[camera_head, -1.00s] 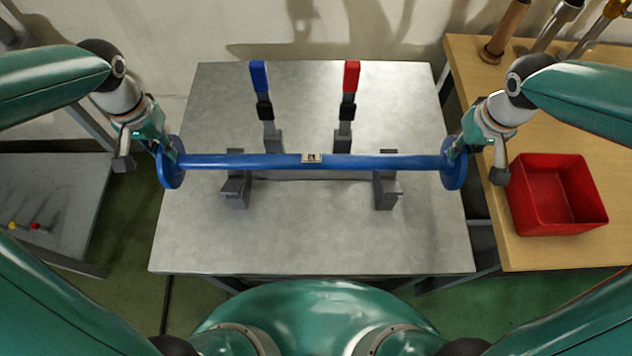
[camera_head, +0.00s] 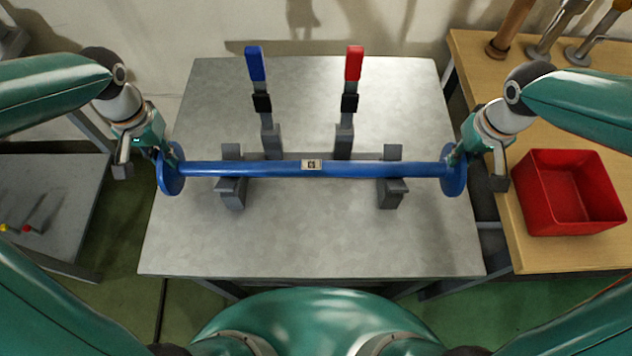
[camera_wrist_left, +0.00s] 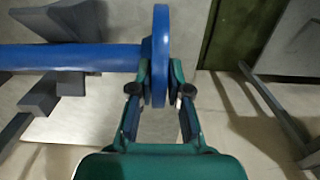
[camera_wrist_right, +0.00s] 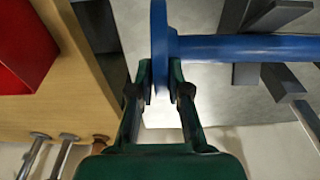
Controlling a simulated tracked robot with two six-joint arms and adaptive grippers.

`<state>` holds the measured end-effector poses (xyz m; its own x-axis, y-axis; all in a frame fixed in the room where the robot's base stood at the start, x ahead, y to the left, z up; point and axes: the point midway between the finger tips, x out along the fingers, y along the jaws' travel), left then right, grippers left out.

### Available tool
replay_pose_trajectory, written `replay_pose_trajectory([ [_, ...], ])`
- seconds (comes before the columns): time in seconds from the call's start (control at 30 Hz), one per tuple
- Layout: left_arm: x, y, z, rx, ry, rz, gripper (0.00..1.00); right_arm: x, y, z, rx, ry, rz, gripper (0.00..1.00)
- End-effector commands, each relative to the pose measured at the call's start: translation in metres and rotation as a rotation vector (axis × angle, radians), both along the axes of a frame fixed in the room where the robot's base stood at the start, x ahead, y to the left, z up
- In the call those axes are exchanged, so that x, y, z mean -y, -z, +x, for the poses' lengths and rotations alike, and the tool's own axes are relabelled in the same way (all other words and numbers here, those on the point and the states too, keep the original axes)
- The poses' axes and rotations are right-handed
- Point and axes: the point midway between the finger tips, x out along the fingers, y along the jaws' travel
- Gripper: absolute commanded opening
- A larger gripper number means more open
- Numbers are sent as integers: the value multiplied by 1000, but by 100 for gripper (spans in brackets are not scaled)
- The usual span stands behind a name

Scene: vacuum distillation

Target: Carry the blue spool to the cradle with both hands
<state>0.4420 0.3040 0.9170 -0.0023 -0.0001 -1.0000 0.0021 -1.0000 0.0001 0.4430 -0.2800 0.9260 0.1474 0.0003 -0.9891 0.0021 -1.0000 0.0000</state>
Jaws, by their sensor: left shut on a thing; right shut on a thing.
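The blue spool (camera_head: 260,168) lies level across the head view, a long bar with a round flange at each end and a small label mid-bar. My left gripper (camera_head: 170,154) is shut on the left flange, which also shows between its fingers in the left wrist view (camera_wrist_left: 160,55). My right gripper (camera_head: 456,154) is shut on the right flange, seen too in the right wrist view (camera_wrist_right: 159,50). The cradle's two grey supports, left (camera_head: 233,196) and right (camera_head: 389,196), lie under the bar. Whether the bar touches them I cannot tell.
On the grey table (camera_head: 310,235), a blue-handled lever (camera_head: 256,68) and a red-handled lever (camera_head: 353,66) stand behind the bar. A wooden bench (camera_head: 480,75) at the right holds a red bin (camera_head: 567,195) near my right gripper. Another table (camera_head: 60,195) stands left.

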Motion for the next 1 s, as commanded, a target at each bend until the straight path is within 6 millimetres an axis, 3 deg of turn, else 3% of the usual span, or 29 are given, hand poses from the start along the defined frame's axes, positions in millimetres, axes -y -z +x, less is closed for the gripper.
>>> replay_pose_trajectory([
  [0.03, 0, 3, 1, 5, 0, -1, 0, 0, 3, 1, 7, 2, 1, 0],
  [0.07, 1, 5, 0, 0, 1, -1, 18, 0, 4, 0, 1, 1, 1, 18],
  [0.2, 1, 3, 0, 0, 1, -1, 41, 0, 2, 0, 0, 1, 1, 41],
  [0.63, 0, -5, 1, 2, 1, 1, 41, 0, 2, 0, 0, 1, 0, 41],
  [0.77, 0, -21, 2, 5, 0, 1, 41, 0, 2, 0, 0, 1, 0, 41],
  [1.0, 0, -69, 2, 5, 1, 0, 41, 0, 2, 0, 0, 1, 0, 41],
])
